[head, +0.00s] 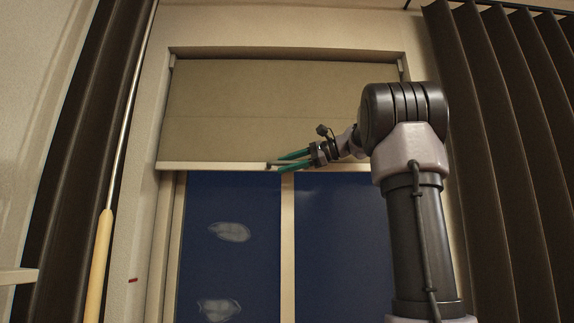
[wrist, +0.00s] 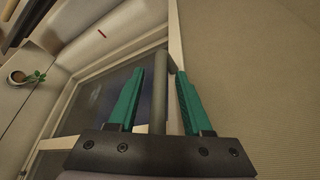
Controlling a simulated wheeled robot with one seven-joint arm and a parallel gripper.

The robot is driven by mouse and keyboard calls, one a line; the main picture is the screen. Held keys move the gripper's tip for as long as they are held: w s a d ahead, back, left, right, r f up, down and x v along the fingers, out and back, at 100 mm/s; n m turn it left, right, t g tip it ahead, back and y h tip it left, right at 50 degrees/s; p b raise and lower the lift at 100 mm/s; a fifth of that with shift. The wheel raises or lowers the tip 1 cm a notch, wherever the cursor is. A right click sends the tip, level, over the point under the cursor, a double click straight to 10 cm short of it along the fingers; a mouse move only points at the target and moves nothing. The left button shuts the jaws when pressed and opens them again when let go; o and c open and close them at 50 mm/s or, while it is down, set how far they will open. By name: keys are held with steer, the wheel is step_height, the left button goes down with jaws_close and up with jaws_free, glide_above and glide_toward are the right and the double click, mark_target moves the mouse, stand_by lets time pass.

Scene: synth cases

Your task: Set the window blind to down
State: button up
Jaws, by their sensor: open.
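The window blind (head: 240,120) is a beige fabric sheet covering the upper part of the window, with a pale bottom rail (head: 205,166) along its lower edge. In the wrist view the fabric (wrist: 245,60) fills the right side. A grey bar-like handle (wrist: 159,85) shows there beside the rail (wrist: 175,40). My gripper (head: 279,165) is at the rail near its middle, its teal fingers apart. In the wrist view my gripper (wrist: 160,73) has the handle between its fingers, with gaps visible on both sides. Whether the fingertips touch the rail is unclear.
Dark blue window panes (head: 235,215) lie below the rail, split by a pale upright bar (head: 288,240). Dark curtains hang at the left (head: 70,130) and right (head: 500,130). A pole with a yellow grip (head: 103,255) stands left. A potted plant (wrist: 17,76) shows at the wrist view's left.

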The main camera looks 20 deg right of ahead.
jaws_close()
stand_by(1.4)
